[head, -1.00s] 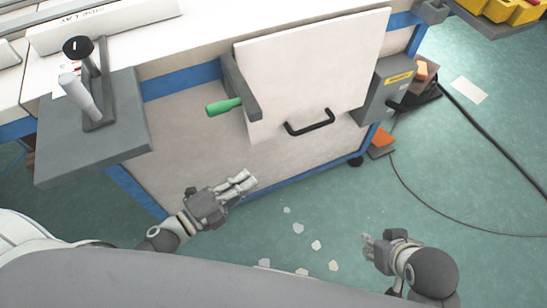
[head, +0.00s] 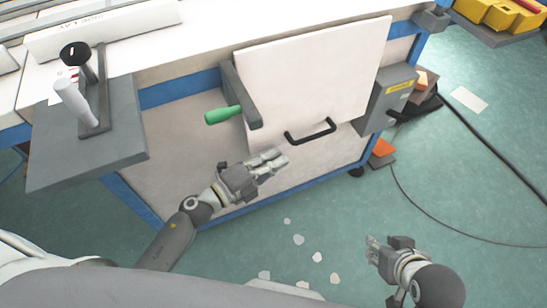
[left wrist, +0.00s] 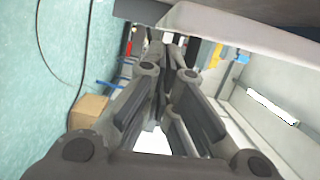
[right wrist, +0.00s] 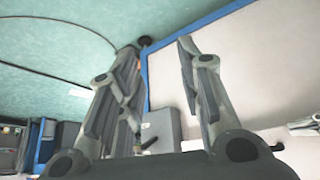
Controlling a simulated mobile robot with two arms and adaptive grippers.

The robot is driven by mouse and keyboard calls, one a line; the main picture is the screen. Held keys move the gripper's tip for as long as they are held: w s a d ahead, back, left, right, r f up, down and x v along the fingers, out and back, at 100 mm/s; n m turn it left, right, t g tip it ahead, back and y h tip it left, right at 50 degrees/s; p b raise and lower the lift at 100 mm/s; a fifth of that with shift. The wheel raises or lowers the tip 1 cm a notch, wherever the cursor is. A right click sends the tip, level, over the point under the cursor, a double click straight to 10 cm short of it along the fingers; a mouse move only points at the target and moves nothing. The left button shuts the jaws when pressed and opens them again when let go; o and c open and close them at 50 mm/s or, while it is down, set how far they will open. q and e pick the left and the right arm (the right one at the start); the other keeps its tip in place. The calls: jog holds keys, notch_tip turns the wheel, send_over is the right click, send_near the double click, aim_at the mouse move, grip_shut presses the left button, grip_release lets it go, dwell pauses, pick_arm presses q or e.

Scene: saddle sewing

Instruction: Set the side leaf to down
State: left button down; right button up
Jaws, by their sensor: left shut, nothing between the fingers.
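The side leaf (head: 310,75) is a white panel at the table's front edge, with a black bar handle (head: 311,132) near its free edge. In the left wrist view a pale slab (left wrist: 240,38), apparently the leaf, juts out overhead. A lever with a green grip (head: 222,115) sits at the leaf's left side on a grey bracket (head: 242,96). My left gripper (head: 281,157) is shut and empty, just below and left of the black handle in the picture, with no clear contact. My right gripper (head: 372,248) is open and empty, low at the right.
A grey side shelf (head: 55,150) with levers stands at the left. A grey box (head: 388,98) with a yellow label is at the leaf's right. An orange pedal (head: 382,147) and cables (head: 480,125) lie at the right. Scraps (head: 298,240) lie on the otherwise open floor.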

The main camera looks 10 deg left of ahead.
aim_at(270, 148)
pick_arm(q)
jog(key=shift+w+a, duration=0.15)
jog(key=shift+w, duration=0.1)
pick_arm(e)
jog(key=shift+w+a+r, duration=0.1)
jog(key=shift+w+r, duration=0.05)
jog(key=shift+w, duration=0.25)
